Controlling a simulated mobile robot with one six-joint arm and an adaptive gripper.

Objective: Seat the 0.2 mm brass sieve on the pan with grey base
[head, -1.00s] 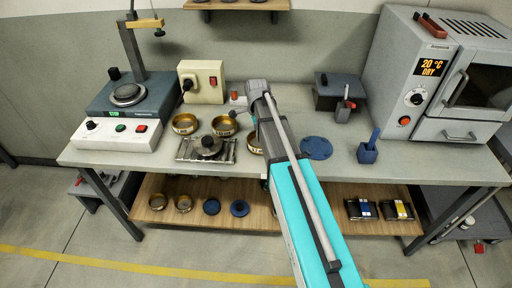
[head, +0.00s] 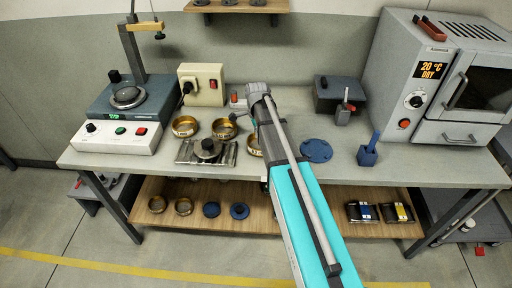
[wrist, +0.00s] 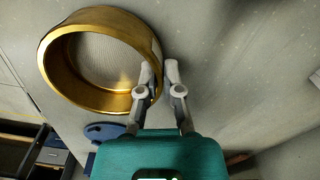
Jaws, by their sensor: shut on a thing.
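In the wrist view a brass sieve (wrist: 62,72) with a pale mesh fills the upper left. My gripper (wrist: 158,80) is shut on its rim wall near the sieve's right side. In the head view the sieve appears to be the middle brass ring (head: 224,130), with a small label on its front. My gripper (head: 237,115) meets its back right rim there, small and partly hidden by my arm. I cannot tell whether the sieve is clear of the bench. Another brass ring (head: 254,147) is partly behind my arm. I cannot tell which vessel is the grey-based pan.
A brass ring (head: 184,127) stands left of the held sieve. A metal rack with a dark round piece (head: 207,149) lies in front. A shaker-like device (head: 128,108) stands left and an oven (head: 435,80) right. A blue disc (head: 318,150) lies on the bench (head: 430,172).

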